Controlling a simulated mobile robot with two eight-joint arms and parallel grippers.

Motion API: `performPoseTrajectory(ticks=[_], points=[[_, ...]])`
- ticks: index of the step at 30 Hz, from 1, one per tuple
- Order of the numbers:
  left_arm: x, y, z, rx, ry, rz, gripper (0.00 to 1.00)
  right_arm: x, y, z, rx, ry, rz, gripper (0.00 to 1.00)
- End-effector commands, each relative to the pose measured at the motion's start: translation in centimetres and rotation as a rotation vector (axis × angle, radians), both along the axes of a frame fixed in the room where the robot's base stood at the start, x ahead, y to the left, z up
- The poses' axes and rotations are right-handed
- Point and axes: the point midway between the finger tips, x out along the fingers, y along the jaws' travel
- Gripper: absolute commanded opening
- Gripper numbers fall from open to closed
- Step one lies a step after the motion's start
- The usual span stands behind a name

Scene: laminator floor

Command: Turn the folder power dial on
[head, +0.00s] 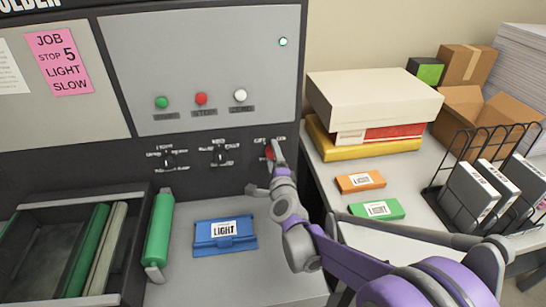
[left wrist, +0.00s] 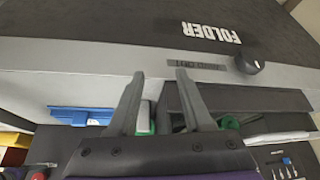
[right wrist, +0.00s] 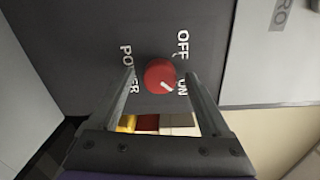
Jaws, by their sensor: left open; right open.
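The red power dial (head: 269,152) is on the dark front panel of the folder, at the right end of a row of dials. In the right wrist view the dial (right wrist: 158,76) shows a white mark at its lower right, towards the ON label (right wrist: 182,88); the OFF label (right wrist: 182,42) is above. My right gripper (head: 277,152) is open at the dial, its fingers on either side of it in the right wrist view; I cannot tell whether they touch it. My left gripper (left wrist: 163,75) is open and empty, near the folder's FOLDER lettering (left wrist: 211,33); the head view does not show it.
Two black dials (head: 168,159) are left of the red one. A blue LIGHT block (head: 224,246) and a green roller (head: 159,230) lie below. A side table holds boxes (head: 372,99).

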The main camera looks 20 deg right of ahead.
Motion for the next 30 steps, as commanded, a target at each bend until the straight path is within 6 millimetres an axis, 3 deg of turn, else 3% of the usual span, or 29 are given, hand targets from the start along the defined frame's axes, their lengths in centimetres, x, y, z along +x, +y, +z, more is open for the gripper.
performPoseTrajectory(ticks=[5, 18, 24, 30], points=[[-0.1, 0.0, -0.3, 0.000, 0.002, 0.000, 0.50, -1.0, 0.3, 0.0, 0.000, 0.001, 0.000, 0.82], [-0.5, 0.0, -1.6, 0.000, 0.010, 0.000, 0.50, -8.5, 2.2, 0.2, 0.000, 0.001, 0.001, 0.82], [-0.6, 0.0, -1.7, 0.000, 0.011, 0.000, 0.50, -10.2, 2.6, 0.4, 0.000, 0.000, 0.000, 0.82], [-0.6, 0.0, -1.7, 0.000, 0.011, 0.000, 0.50, -10.5, 2.7, 0.4, 0.000, 0.000, 0.000, 0.82]])
